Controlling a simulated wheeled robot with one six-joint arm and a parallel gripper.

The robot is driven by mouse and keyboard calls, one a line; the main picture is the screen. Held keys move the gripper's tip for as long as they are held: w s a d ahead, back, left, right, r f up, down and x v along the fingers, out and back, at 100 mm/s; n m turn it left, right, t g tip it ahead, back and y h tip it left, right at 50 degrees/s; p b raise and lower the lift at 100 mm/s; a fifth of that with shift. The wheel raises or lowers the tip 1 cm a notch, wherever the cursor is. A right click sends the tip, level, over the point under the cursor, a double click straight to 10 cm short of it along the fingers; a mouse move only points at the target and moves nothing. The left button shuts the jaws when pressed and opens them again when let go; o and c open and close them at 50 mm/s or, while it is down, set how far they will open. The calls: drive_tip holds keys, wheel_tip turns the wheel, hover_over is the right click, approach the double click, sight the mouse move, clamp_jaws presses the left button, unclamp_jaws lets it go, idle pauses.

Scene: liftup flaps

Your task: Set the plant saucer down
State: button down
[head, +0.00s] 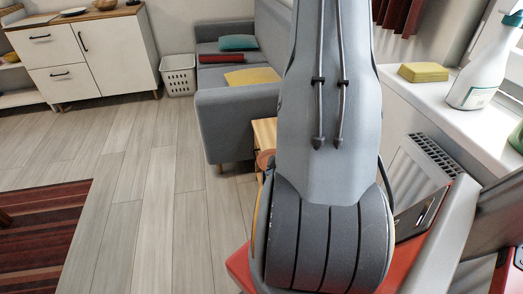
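My arm fills the middle of the head view and hides much behind it. My gripper is not in view, so its state and what it may hold do not show. A small reddish-brown rounded thing (265,159) shows at the arm's left edge, by a light wooden top (264,134). It is mostly hidden, and I cannot tell whether it is the plant saucer or what it rests on.
A grey sofa (219,105) with cushions stands behind the arm. A white basket (179,82) and white cabinet (85,55) are at the back left. A white sill (425,97) with a yellow sponge (423,72) and spray bottle (483,65) is right.

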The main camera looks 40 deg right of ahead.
drive_tip(key=shift+s+a+f+n, duration=0.2)
drive_tip(key=shift+s+n, duration=0.1)
drive_tip(key=shift+s, duration=0.35)
drive_tip(key=w+d+b, duration=0.1)
drive_tip(key=b, duration=0.1)
drive_tip(key=w+b, duration=0.1)
drive_tip(key=shift+w+d+f+b, duration=0.2)
drive_tip(key=shift+w+d+b, duration=0.1)
drive_tip(key=shift+d+b, duration=0.1)
drive_tip(key=w+b, duration=0.1)
drive_tip(key=b, duration=0.2)
drive_tip(key=w+d+b, duration=0.1)
drive_tip(key=b, duration=0.2)
drive_tip(key=shift+w+d, duration=0.1)
drive_tip(key=shift+w, duration=0.05)
drive_tip(key=w+d+b, duration=0.2)
drive_tip(key=w+d, duration=0.5)
drive_tip(key=w, duration=0.5)
drive_tip(key=shift+w+d+f+b, duration=0.15)
drive_tip(key=shift+f+b, duration=0.85)
drive_tip(key=shift+f, duration=0.55)
drive_tip(key=shift+s+d+f+b, duration=0.15)
drive_tip(key=shift+f+b, duration=0.8)
drive_tip(key=shift+f, duration=0.6)
drive_tip(key=shift+w+f, duration=0.1)
drive_tip(key=shift+f, duration=0.05)
drive_tip(key=c, duration=1.9)
unclamp_jaws()
drive_tip(key=shift+c, duration=0.2)
